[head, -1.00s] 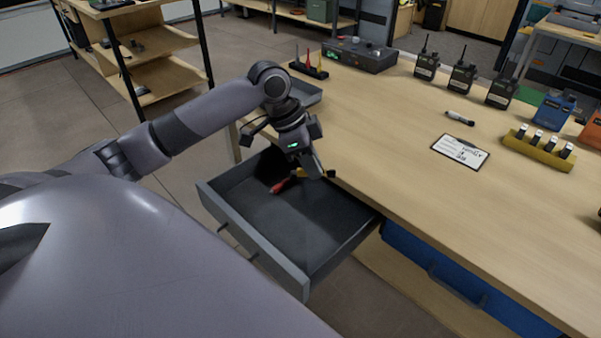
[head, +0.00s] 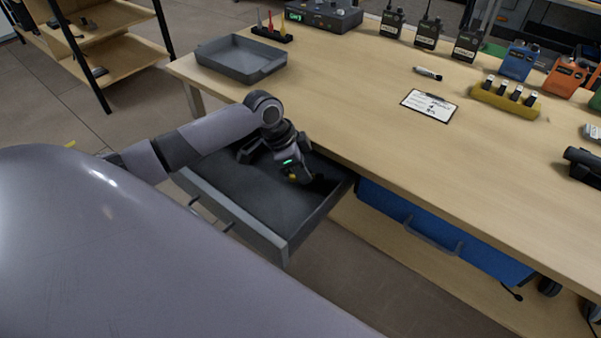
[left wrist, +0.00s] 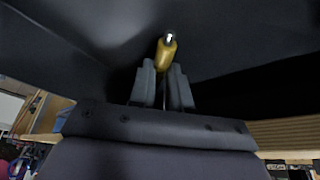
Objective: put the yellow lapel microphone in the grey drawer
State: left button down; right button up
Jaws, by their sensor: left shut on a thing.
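The grey drawer (head: 306,224) is pulled open under the near left part of the workbench. My left gripper (head: 296,175) reaches down into the drawer's opening, near its back right part. It is shut on the yellow lapel microphone (head: 292,178), of which only a small yellow bit shows in the head view. In the left wrist view the microphone (left wrist: 167,54) is a yellow capsule with a pale tip, held between the fingers, with dark drawer surfaces around it. Whether it touches the drawer floor I cannot tell. My right gripper is not in view.
The workbench (head: 370,130) edge lies just behind my left gripper. A grey tray (head: 240,62) stands at its left end. A closed blue drawer (head: 440,240) sits to the right. A clipboard (head: 430,104) and several radios stand farther back. Much of the drawer floor is clear.

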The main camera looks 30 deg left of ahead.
pick_arm(q)
jog(key=shift+s+a+f, duration=0.1)
jog(key=shift+a+f, duration=0.05)
jog(key=shift+f, duration=0.4)
jog(key=shift+f, duration=0.1)
jog(key=c, duration=1.1)
grip_release()
jog(key=shift+f, duration=0.1)
jog(key=p+v, duration=0.1)
jog(key=v, duration=1.1)
jog(key=shift+r+p, duration=0.2)
jog(key=shift+p, duration=0.1)
